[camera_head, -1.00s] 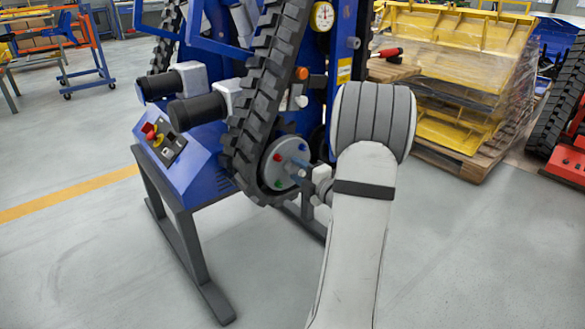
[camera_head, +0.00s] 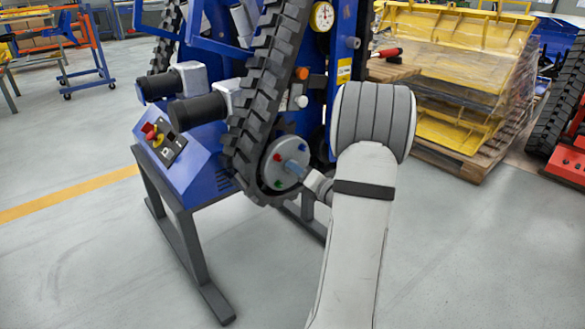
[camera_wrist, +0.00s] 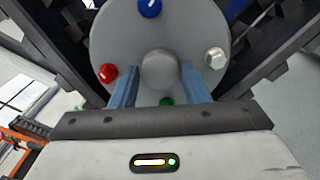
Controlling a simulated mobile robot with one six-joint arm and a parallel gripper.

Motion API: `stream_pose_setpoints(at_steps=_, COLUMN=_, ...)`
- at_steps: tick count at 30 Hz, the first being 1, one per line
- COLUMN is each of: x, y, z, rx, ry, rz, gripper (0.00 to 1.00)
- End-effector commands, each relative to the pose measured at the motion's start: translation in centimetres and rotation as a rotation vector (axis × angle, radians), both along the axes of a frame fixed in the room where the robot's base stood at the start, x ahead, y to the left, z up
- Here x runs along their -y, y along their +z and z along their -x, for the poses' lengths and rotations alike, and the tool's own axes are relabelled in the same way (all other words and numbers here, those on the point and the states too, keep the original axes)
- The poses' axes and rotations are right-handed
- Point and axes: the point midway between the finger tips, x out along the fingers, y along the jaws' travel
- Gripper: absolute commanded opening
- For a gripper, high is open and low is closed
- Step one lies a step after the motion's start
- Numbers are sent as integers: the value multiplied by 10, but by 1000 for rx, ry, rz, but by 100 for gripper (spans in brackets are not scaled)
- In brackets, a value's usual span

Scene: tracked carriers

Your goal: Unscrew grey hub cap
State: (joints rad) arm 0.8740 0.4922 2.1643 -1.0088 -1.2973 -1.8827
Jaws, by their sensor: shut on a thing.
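The grey hub cap (camera_wrist: 160,70) is a round knob at the centre of a grey wheel disc (camera_wrist: 160,25). In the wrist view a blue bolt (camera_wrist: 150,7) is at the top of the disc, a red bolt (camera_wrist: 108,73) at the left, a silver bolt (camera_wrist: 215,58) at the right and a green bolt (camera_wrist: 166,101) below. My gripper (camera_wrist: 160,84) is shut on the hub cap, one blue finger on each side. In the head view my gripper (camera_head: 294,168) reaches the disc (camera_head: 278,178) from the right; its fingers hide the cap there.
A black rubber track (camera_head: 250,120) runs around the wheel on a blue machine with a dark stand (camera_head: 195,245). A control box (camera_head: 165,145) sits at the left. Yellow parts on a pallet (camera_head: 455,60) stand behind at right. The floor in front is clear.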

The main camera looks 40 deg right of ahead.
Motion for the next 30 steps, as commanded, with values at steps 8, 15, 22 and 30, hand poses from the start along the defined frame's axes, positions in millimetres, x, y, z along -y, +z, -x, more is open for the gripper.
stream_pose_setpoints(at_steps=8, x=0, y=2, z=-1, rx=24, ry=-1, rz=256, gripper=23)
stream_pose_setpoints(at_steps=15, x=0, y=2, z=-1, rx=24, ry=-1, rz=265, gripper=23)
stream_pose_setpoints(at_steps=22, x=0, y=1, z=0, rx=23, ry=0, rz=263, gripper=58)
stream_pose_setpoints(at_steps=30, x=0, y=1, z=0, rx=18, ry=0, rz=216, gripper=58)
